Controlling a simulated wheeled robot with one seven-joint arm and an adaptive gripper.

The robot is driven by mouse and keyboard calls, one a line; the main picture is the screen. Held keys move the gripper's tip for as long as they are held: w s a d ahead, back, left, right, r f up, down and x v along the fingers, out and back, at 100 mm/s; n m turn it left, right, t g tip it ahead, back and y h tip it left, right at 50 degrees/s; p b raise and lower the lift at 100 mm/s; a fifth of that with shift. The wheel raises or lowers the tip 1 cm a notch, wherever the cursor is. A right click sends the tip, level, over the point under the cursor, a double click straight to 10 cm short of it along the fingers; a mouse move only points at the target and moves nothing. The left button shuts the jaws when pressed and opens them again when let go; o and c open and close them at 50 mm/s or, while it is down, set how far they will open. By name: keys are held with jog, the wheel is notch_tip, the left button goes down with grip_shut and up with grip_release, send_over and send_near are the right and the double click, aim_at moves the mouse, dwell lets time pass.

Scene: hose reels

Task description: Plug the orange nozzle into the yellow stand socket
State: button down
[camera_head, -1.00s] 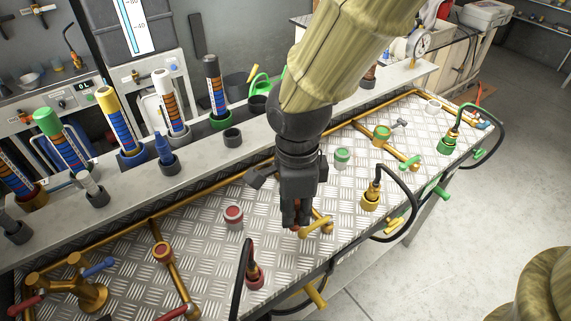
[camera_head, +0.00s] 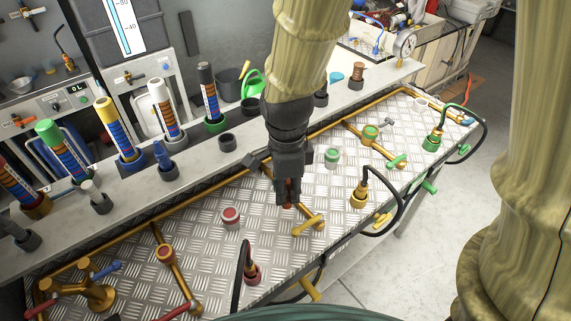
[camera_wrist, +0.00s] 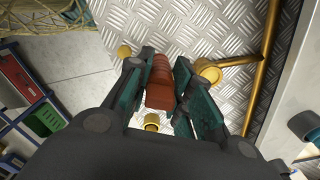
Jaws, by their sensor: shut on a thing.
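My gripper (camera_head: 288,203) points down over the middle of the metal tabletop. Its fingers (camera_wrist: 155,88) are closed on an orange-red ribbed piece, which I take for the orange nozzle (camera_wrist: 160,82); only a sliver shows in the head view. In the wrist view, a yellow ring on a pipe (camera_wrist: 208,70) lies beside the fingers, and another yellow ring (camera_wrist: 152,122) shows just past the nozzle's end. I cannot tell which is the stand socket, nor whether the nozzle touches either. A yellow socket (camera_head: 359,199) with a black hose stands to the right of my gripper.
A yellow valve handle (camera_head: 309,223) sits close right of my gripper. A red socket (camera_head: 231,216) is to its left, a green one (camera_head: 332,156) to its right. A black hose rises from another red socket (camera_head: 252,274) in front. A raised shelf with coloured cylinders runs behind.

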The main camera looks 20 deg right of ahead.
jog(key=shift+w+d+f+p, duration=0.45)
jog(key=shift+w+f+p, duration=0.25)
jog(key=shift+w, duration=0.9)
jog(key=shift+w+d+f+p, duration=0.5)
jog(key=shift+w+f+p, duration=0.25)
jog(key=shift+w, duration=0.85)
jog(key=shift+w+d+f+p, duration=0.45)
jog(key=shift+w+f+p, duration=0.25)
jog(key=shift+w, duration=0.9)
jog(key=shift+f, duration=0.2)
jog(key=c, duration=1.3)
grip_release()
jog(key=shift+o, duration=0.2)
notch_tip(320, 180, up, 12)
jog(key=b, duration=0.3)
jog(key=shift+r, duration=0.2)
